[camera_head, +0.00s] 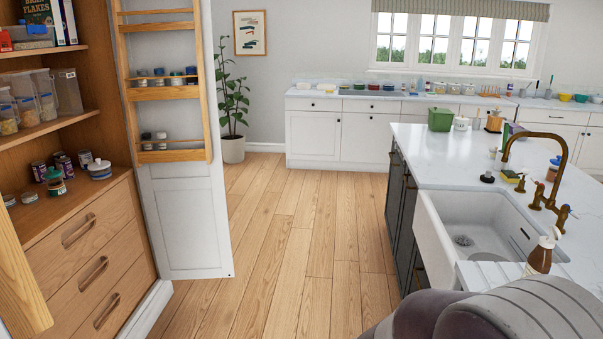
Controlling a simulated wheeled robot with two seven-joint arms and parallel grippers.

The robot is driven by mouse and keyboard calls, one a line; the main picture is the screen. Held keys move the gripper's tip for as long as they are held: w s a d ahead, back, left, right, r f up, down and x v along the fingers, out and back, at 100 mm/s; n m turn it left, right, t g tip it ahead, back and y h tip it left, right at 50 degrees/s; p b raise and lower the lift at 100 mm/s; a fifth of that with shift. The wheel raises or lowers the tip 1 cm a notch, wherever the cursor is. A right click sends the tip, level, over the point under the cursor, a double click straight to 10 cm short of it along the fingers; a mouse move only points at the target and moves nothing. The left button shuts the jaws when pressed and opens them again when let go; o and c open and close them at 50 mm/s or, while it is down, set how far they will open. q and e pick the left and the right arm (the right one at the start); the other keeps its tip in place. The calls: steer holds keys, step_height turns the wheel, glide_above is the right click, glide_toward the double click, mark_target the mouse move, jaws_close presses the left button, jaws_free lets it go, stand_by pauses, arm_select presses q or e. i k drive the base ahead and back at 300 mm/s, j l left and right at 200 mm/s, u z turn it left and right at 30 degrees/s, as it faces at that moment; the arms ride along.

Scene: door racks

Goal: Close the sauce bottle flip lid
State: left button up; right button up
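A brown bottle with a pale top (540,258) stands upright at the right, at the near end of the sink counter. It looks like the sauce bottle. A small pale piece sticks up at the right of its top and looks like a raised flip lid, but it is too small to be sure. My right arm covers the lower right corner in front of the bottle, and the bottle's base is partly hidden. Neither my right gripper nor my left gripper shows.
A white sink (480,232) with a brass tap (546,170) lies behind the bottle. A wooden larder (85,250) with an open racked door (185,215) stands at the left. The wooden floor (305,240) between is clear.

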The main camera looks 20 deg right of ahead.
mark_target(554, 231)
steer(key=i+l+z, duration=0.2)
steer(key=i+z, duration=0.2)
steer(key=i, duration=0.55)
steer(key=i+j+z, duration=0.1)
steer(key=i+z, duration=0.25)
steer(key=i, duration=0.6)
steer(key=i+z, duration=0.3)
steer(key=z, duration=0.15)
steer(key=i+j+z, duration=0.2)
steer(key=z, duration=0.25)
steer(key=i+j+z, duration=0.25)
steer(key=z, duration=0.2)
steer(key=i+j+z, duration=0.3)
steer(key=z, duration=0.15)
steer(key=i+j+z, duration=0.15)
steer(key=j+z, duration=0.35)
steer(key=l, duration=0.1)
